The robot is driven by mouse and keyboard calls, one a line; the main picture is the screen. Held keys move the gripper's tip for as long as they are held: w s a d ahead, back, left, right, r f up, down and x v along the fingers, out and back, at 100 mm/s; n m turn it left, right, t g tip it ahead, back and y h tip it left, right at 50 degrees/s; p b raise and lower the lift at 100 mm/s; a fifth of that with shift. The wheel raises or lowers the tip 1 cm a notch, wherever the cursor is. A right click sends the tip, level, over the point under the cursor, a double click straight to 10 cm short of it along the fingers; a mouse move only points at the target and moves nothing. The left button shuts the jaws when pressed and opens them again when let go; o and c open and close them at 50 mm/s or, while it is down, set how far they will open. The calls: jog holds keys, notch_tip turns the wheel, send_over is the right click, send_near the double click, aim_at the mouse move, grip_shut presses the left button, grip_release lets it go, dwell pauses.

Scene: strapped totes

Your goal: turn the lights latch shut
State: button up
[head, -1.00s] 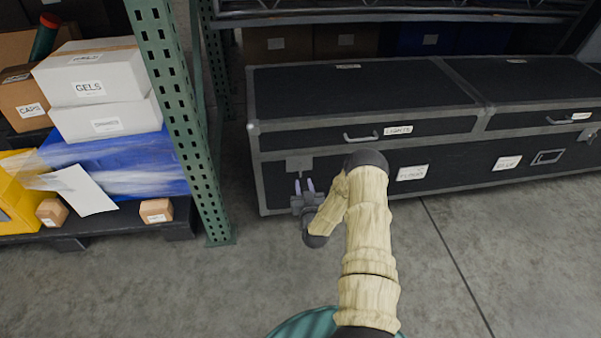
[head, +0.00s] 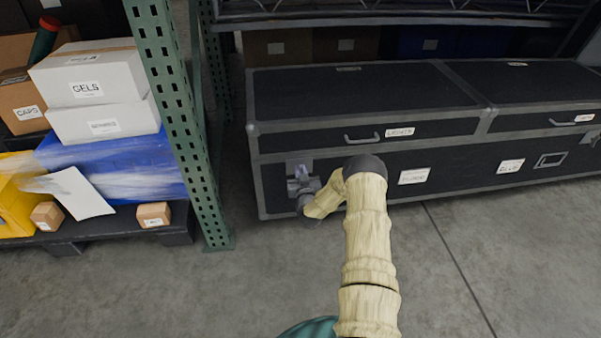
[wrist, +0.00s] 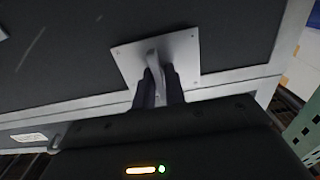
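The lights latch is on the front of the long black case, a square metal plate (head: 296,166) left of and below the LIGHTS label (head: 400,132). In the wrist view the plate (wrist: 184,54) carries a narrow grey handle (wrist: 153,60), which stands at a slight tilt. My gripper (head: 301,174) is at the plate in the head view. In the wrist view the two dark fingers of my gripper (wrist: 159,84) lie close on both sides of the handle, with almost no gap. The fingers hide the handle's lower part.
The black case (head: 370,95) stretches right under a shelf. A green perforated rack post (head: 180,115) stands just left of my gripper. Boxes and a blue wrapped load (head: 120,165) sit left of the post. The grey floor in front is clear.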

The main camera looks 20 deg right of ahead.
jog(key=shift+m, duration=0.5)
grip_shut()
jog(key=m, duration=0.4)
jog(key=shift+s+d+f+p, duration=0.1)
jog(key=shift+d+p, duration=0.05)
jog(key=shift+p, duration=0.15)
jog(key=shift+d+f+m+b, duration=0.1)
jog(key=shift+f+m+b, duration=0.15)
jog(key=shift+m, duration=2.95)
jog(key=shift+f+m+b, duration=0.1)
jog(key=shift+m+b, duration=0.1)
jog(key=shift+m, duration=3)
jog(key=o, duration=0.6)
grip_release()
jog(key=shift+r, duration=0.1)
